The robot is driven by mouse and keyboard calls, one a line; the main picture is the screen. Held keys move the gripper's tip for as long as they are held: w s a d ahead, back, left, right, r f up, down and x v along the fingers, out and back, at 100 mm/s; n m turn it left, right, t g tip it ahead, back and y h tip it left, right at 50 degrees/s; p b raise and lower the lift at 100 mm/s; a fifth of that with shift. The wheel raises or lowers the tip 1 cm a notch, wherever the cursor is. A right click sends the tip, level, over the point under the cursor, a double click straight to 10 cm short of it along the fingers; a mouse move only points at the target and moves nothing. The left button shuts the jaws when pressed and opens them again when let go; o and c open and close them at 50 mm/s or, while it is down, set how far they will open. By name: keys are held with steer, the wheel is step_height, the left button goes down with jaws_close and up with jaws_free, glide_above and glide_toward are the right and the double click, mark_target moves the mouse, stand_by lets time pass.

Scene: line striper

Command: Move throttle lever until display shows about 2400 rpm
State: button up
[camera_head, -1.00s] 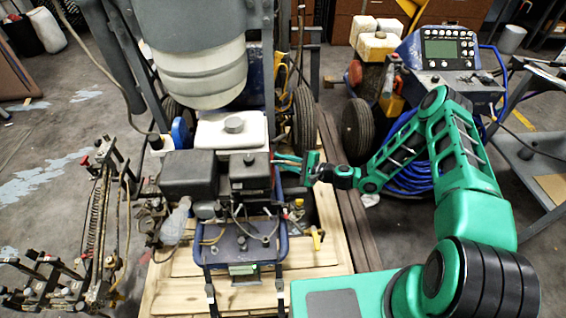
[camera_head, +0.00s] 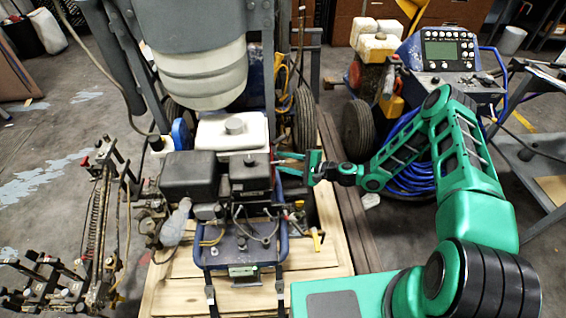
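My gripper (camera_head: 281,163) is at the right side of the dark engine (camera_head: 249,172), its two green fingers apart and pointing left. A small red part (camera_head: 275,161) shows by the fingertips; I cannot tell whether it is the throttle lever or whether the fingers touch it. The lever is not clearly made out. A small greenish panel (camera_head: 243,270) sits at the front of the blue frame. A larger display (camera_head: 448,49) is on the blue console at the upper right. No rpm figure is readable on either.
A yellow-handled valve (camera_head: 317,239) stands right of the blue frame. The engine sits on a wooden pallet (camera_head: 325,262). A white tank (camera_head: 230,131) is behind it. Coiled blue hose (camera_head: 412,180) lies behind my arm. A spring-and-rod assembly (camera_head: 97,225) stands at left.

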steer(key=v, duration=1)
steer(key=shift+d, duration=0.1)
steer(key=s+d+r+n+g+h, duration=0.4)
steer(key=s+d+r+n+h, duration=0.1)
steer(key=s+d+r, duration=0.5)
steer(key=s+d+r+n+g+h, duration=0.4)
steer(key=s+d+r+h, duration=0.3)
steer(key=d+r, duration=0.5)
steer(key=s+d+r+m, duration=0.1)
steer(key=s+r, duration=0.6)
steer(key=s, duration=0.4)
steer(key=s+d+r+m+h, duration=0.1)
steer(key=s+d+r, duration=0.1)
steer(key=s+r, duration=0.5)
steer(key=s, duration=0.4)
steer(key=shift+d, duration=0.3)
steer(key=shift+w, duration=0.1)
